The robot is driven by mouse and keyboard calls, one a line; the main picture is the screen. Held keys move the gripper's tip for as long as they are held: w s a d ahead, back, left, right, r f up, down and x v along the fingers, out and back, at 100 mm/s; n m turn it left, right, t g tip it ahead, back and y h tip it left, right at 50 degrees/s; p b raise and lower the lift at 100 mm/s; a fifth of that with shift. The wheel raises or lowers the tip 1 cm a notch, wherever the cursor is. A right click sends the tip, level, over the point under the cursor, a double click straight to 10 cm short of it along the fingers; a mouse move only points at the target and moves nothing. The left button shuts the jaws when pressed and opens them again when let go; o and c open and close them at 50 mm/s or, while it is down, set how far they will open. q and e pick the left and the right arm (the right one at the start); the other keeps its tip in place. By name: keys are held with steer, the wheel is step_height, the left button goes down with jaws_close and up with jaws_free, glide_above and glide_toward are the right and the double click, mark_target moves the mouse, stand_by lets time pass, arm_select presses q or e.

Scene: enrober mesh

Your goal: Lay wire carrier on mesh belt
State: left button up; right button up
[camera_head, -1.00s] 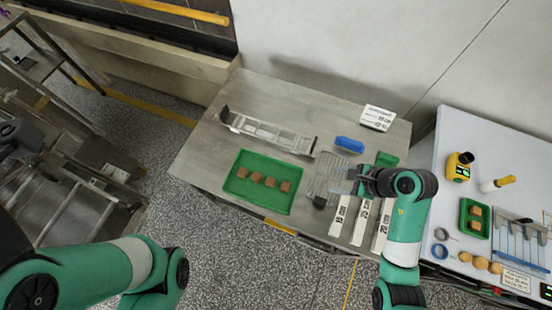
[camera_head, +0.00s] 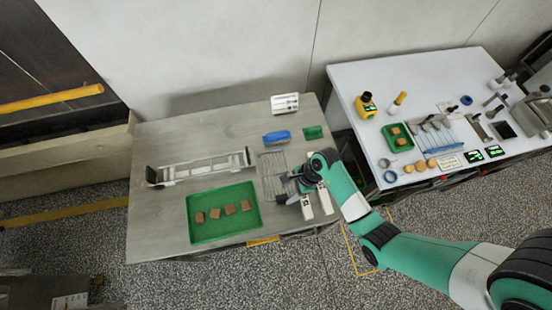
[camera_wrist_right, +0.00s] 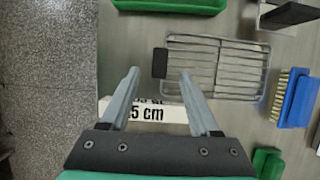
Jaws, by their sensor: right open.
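The wire carrier (camera_head: 270,173) is a silver wire grid lying flat on the steel table. In the right wrist view it (camera_wrist_right: 215,69) has a black tab (camera_wrist_right: 160,62) at one end. My right gripper (camera_head: 288,179) is over the carrier's near right side in the head view. In the wrist view it is open (camera_wrist_right: 159,74), with the tab just ahead, between the lines of its fingertips; whether they touch is unclear. A long metal frame with rails (camera_head: 202,167), apparently the mesh belt's, stands left of the carrier. My left gripper is out of view.
A green tray (camera_head: 225,228) with several brown squares lies left of the carrier. White labelled bars (camera_head: 324,199) lie beside my right gripper.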

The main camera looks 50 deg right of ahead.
mark_target(282, 197)
steer(key=x, duration=0.1)
steer(key=b+x, duration=0.1)
steer(key=x, duration=0.3)
steer(key=shift+w+a+b, duration=0.15)
steer(key=shift+a+b, duration=0.15)
jaws_close()
